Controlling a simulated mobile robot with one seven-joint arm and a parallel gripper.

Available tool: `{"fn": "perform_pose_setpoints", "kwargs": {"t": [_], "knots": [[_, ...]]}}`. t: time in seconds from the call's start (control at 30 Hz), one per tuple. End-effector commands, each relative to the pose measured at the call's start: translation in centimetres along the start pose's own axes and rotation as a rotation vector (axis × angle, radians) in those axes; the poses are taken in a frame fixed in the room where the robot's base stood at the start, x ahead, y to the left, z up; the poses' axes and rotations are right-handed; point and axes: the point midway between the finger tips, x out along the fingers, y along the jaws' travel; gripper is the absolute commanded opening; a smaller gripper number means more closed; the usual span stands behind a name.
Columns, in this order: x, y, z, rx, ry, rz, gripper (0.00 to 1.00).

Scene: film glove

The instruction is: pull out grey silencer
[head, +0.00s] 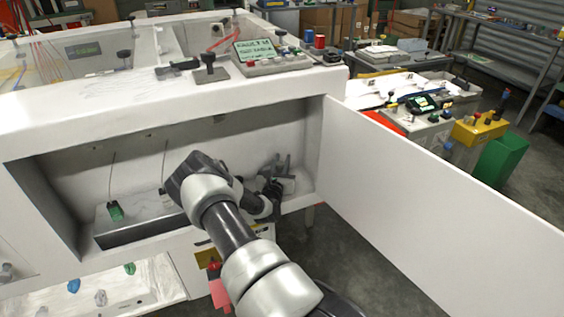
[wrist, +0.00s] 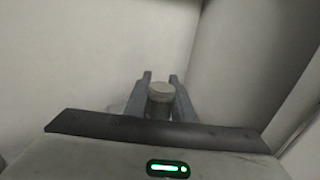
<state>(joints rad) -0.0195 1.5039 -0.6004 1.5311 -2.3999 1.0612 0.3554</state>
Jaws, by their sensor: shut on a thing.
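The grey silencer (wrist: 161,95) is a short upright cylinder with a pale round top in the wrist view. It sits between the two fingers of my gripper (wrist: 160,82), which is shut on it. In the head view my gripper (head: 277,171) is inside the right end of the open cabinet compartment, close to its right wall. The silencer cannot be made out clearly there among the fingers and my arm. Its lower part is hidden in the wrist view by my gripper body.
The white compartment (head: 60,165) is open at the front, with its door (head: 430,185) swung out to the right. A grey box (head: 140,233) with a green-tagged item (head: 115,211) stands at its left. My arm crosses the compartment's lower lip.

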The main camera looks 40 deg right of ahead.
Motion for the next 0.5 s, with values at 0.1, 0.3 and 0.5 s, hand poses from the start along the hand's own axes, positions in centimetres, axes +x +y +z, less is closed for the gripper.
{"fn": "perform_pose_setpoints", "kwargs": {"t": [0.1,0.3,0.5], "knots": [[0.2,0.1,0.6,0.001,-0.011,0.001,0.0],[0.1,0.1,0.9,0.001,-0.008,0.001,0.0],[0.1,0.0,1.7,0.001,-0.006,0.001,0.0]]}}
